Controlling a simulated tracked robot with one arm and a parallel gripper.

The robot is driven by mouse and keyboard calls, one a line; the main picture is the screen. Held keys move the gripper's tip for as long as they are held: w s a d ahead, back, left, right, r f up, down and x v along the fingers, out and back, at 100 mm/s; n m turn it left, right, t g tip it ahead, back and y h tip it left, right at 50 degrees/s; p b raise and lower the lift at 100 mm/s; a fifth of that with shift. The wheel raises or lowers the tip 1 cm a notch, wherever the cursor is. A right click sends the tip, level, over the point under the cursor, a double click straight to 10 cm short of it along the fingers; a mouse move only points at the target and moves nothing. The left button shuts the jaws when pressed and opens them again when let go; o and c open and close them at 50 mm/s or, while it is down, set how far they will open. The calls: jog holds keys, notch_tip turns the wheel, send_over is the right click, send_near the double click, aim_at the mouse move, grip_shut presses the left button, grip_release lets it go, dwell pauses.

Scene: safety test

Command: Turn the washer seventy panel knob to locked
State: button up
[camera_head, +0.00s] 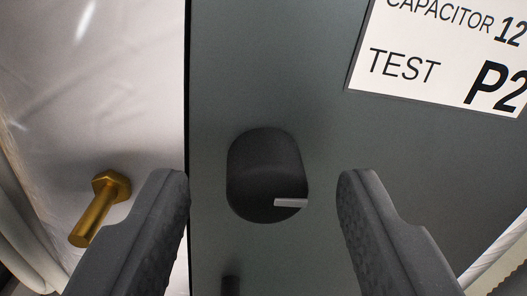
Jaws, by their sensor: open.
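A black round knob (265,175) sticks out from a dark grey-green panel (275,65). Its light grey pointer mark points to the right in the picture. My gripper (265,190) is open, with one dark finger to the left and one to the right of the knob. Clear gaps show between the knob and both fingertips, and nothing is between them but the knob in view. I cannot tell how far the fingertips are from the panel. No locked marking shows around the knob.
A brass bolt (98,208) juts from the pale surface at left, close to my left finger. A white label (445,55) reading "CAPACITOR 12" and "TEST P2" is at the upper right. A small dark post (231,286) shows below the knob.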

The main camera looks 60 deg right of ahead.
jog(key=shift+w+d, duration=0.2)
jog(key=shift+d, duration=0.05)
jog(key=c, duration=1)
